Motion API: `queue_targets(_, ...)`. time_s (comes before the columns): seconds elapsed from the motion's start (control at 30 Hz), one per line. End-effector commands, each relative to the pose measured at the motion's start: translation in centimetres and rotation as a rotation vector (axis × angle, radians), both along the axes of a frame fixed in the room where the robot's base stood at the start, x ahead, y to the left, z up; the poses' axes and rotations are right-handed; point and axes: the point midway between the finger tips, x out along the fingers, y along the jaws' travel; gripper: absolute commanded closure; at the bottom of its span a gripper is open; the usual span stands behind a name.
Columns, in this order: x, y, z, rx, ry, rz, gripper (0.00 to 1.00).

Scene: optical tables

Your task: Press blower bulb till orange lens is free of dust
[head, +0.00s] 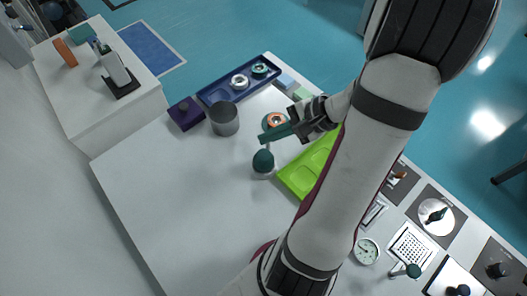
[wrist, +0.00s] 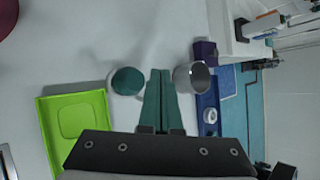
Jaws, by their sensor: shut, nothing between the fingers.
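The blower bulb (head: 263,162) is dark green and stands on the white table beside the lime tray. It also shows in the wrist view (wrist: 127,80), just left of the fingers. My gripper (head: 264,137) has teal fingers, shut together and empty, beside the bulb and apart from it in the wrist view (wrist: 160,72). The orange lens (head: 277,119) is a small orange ring in a mount, right behind my fingers in the head view and partly covered by them. I cannot make it out in the wrist view. Dust on it is too small to tell.
A grey metal cup (head: 224,119) stands close to my fingers. A navy tray (head: 215,96) with two ring-shaped pieces and a purple block (head: 186,113) lie behind. A lime tray (head: 300,180) is beside the bulb. The table's left part is clear.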

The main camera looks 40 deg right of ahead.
Motion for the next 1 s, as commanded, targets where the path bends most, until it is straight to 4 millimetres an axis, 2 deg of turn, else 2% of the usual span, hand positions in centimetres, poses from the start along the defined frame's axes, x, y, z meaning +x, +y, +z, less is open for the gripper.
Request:
queue_targets(0.13, 0.0, 0.1, -2.1, 0.003, 0.002, 0.001, 1.00)
queue_targets(0.33, 0.0, 0.1, -3.6, 0.001, 0.002, 0.001, 1.00)
queue_targets(1.0, 0.0, 0.0, -3.9, -0.001, 0.001, 0.002, 1.00)
